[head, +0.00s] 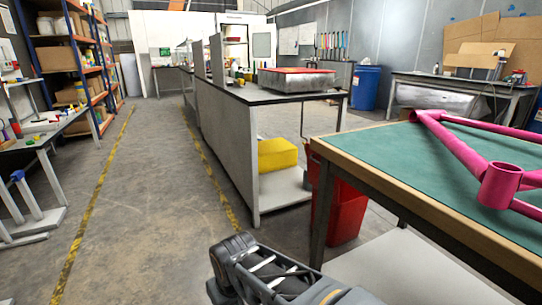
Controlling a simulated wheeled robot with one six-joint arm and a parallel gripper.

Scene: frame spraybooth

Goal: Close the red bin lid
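A red bin (347,212) stands on the floor under the near corner of the green-topped table. The table's edge and leg hide its upper part and some of its front. A small red part shows left of the table leg, but I cannot tell whether it is the lid, or how the lid stands. My gripper (262,272) is at the bottom middle, dark grey, low in front of the table and apart from the bin. Its fingertips are not clear enough to show whether it is open or shut, and I see nothing held.
The green-topped table (385,150) carries a pink bicycle frame (455,150) and overhangs the bin. A long grey bench (226,125) stands left of it, with a yellow box (277,154) on its lower shelf. The concrete aisle (150,190) on the left is clear.

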